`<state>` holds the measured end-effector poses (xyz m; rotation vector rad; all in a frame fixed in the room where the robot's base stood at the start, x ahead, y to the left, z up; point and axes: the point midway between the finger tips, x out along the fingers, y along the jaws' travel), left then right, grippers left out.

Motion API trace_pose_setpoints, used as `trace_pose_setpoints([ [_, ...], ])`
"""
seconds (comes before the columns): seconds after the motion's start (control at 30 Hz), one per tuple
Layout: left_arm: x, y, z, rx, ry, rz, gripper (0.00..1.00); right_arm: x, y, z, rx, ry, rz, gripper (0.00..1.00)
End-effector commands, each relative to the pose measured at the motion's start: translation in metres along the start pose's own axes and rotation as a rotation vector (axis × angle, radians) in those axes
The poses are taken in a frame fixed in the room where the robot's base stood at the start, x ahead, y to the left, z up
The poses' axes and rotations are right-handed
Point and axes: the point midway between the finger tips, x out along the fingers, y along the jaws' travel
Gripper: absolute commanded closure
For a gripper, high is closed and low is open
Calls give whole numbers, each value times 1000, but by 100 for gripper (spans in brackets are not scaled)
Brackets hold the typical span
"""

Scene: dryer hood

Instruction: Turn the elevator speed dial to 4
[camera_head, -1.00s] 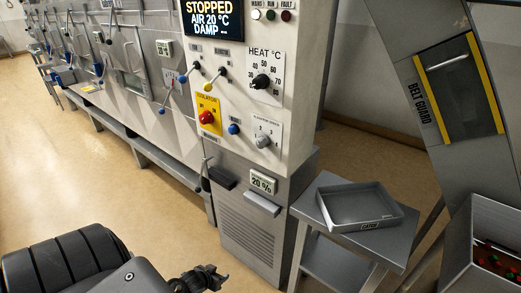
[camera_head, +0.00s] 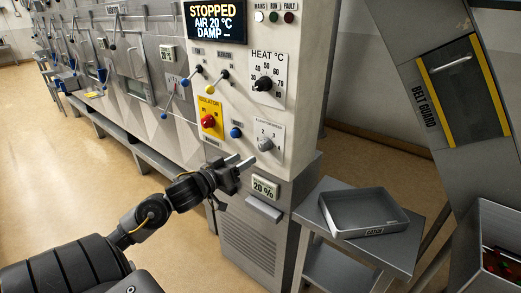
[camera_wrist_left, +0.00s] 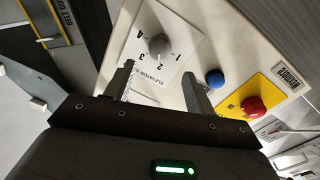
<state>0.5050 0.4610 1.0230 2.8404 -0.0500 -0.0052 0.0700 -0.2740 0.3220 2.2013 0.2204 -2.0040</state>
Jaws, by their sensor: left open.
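The elevator speed dial is a grey knob (camera_head: 265,143) on a white numbered plate on the front of the pale control cabinet. It also shows in the left wrist view (camera_wrist_left: 158,45). I cannot tell which number it points at. My left gripper (camera_head: 245,163) is open and empty, just below and left of the dial plate in the head view. In the left wrist view its two fingers (camera_wrist_left: 158,78) are spread and point toward the plate, with the knob beyond the tips and between their lines. The knob is apart from the fingers. My right gripper is not in view.
A blue button (camera_head: 236,132) and a red isolator knob (camera_head: 208,121) on yellow sit left of the dial. The HEAT knob (camera_head: 263,84) is above. A 20 % display (camera_head: 265,187) is below. A grey tray (camera_head: 362,213) stands on a side table at right.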

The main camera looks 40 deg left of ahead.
Motion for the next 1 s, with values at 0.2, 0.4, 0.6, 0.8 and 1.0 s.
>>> trace_pose_setpoints([
  [0.2,39,0,-3,0,3,0,45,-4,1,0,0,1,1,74],
  [0.4,71,0,-2,0,2,-1,45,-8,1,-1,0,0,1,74],
  [0.6,88,0,0,2,0,-2,45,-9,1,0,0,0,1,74],
  [0.8,92,0,0,2,-1,-2,45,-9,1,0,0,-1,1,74],
  [1.0,92,0,0,2,0,-1,53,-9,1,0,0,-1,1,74],
])
